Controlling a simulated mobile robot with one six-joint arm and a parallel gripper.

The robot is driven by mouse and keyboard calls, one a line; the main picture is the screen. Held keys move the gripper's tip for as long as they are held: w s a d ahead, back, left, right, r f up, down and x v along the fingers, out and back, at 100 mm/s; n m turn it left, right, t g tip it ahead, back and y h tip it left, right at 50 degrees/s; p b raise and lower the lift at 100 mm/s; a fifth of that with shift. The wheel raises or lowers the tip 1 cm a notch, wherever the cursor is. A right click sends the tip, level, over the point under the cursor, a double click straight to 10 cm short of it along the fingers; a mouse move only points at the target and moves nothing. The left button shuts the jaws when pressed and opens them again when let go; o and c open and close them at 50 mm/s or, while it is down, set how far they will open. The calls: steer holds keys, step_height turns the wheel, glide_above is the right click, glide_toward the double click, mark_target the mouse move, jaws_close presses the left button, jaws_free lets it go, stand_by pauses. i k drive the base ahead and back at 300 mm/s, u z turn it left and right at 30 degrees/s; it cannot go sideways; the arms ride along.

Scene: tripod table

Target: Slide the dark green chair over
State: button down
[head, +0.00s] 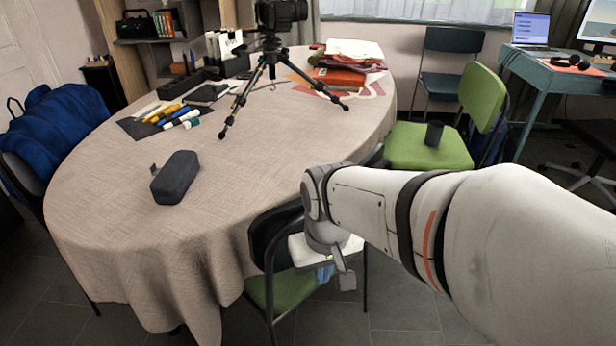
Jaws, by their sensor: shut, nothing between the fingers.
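A chair with a dark backrest (268,232) and a green seat stands at the near edge of the table, partly behind my arm. My gripper (346,280) is shut and empty, pointing down in front of this chair's right side. I cannot tell whether it touches the chair. Another chair, dark blue-green (452,62), stands at the back by the window, away from my gripper. A brighter green chair (420,147) stands at the table's right side with a dark cup (434,133) on its seat.
The oval table (110,195) has a beige cloth and carries a tripod with a camera (268,60), a dark case (175,178), markers and papers. A blue jacket (55,125) hangs on a chair at left. A teal desk (555,75) is at right. Grey floor (400,318) shows below my arm.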

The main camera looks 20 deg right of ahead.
mark_target(278, 291)
steer(key=u, duration=0.1)
steer(key=k, duration=0.45)
steer(key=z, duration=1.7)
steer(key=k, duration=1.3)
steer(key=u, duration=1.25)
steer(key=i, duration=1.45)
steer(key=u, duration=0.1)
